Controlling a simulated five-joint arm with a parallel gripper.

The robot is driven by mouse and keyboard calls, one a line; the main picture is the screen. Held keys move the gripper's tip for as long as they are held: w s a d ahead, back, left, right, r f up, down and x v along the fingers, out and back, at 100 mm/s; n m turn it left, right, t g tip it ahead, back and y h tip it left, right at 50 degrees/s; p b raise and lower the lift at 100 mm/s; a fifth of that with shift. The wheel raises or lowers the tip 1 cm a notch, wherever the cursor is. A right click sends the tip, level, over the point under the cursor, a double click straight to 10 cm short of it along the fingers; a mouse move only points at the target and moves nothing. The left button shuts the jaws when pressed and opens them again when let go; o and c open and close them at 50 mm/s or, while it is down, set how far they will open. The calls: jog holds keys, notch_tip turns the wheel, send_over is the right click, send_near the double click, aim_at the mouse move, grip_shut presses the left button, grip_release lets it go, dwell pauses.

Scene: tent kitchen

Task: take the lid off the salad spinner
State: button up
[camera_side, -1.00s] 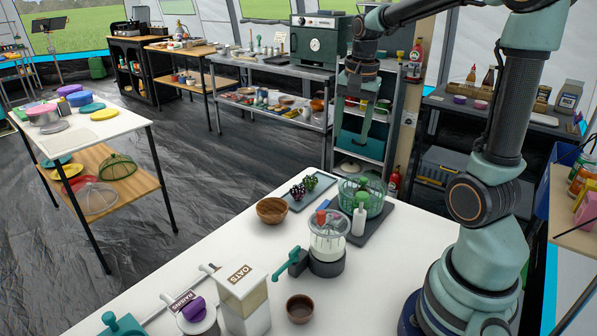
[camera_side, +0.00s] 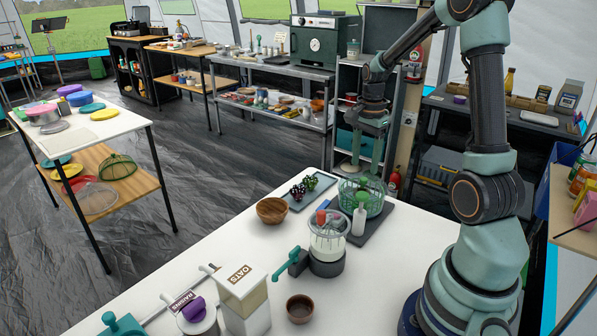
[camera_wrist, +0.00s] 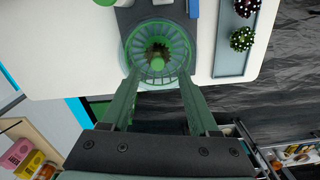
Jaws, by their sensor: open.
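The salad spinner (camera_side: 376,203) is a round, ribbed, green see-through vessel at the back right of the white table. It also shows from above in the wrist view (camera_wrist: 160,77), with radial slots and a dark, greenish middle. I cannot clearly tell its lid from the bowl. My gripper (camera_side: 366,172) points down just above the spinner, fingers apart and nothing held. In the wrist view the fingers (camera_wrist: 160,90) reach toward the near left and right sides of its rim. I cannot tell whether they touch it.
A white bottle with a green top (camera_side: 359,220) stands close in front of the spinner. A clear-jar blender (camera_side: 328,240) is front left. A dark slab (camera_side: 374,228) lies under the spinner. A tray (camera_side: 322,187) with dark clusters and a wooden bowl (camera_side: 272,211) are left.

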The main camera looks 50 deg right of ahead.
aim_at(364, 179)
jog(key=f, duration=0.4)
jog(key=shift+s+a+f, duration=0.15)
jog(key=shift+s+f, duration=0.05)
jog(key=shift+f, duration=0.1)
grip_shut()
jog(key=shift+r, duration=0.15)
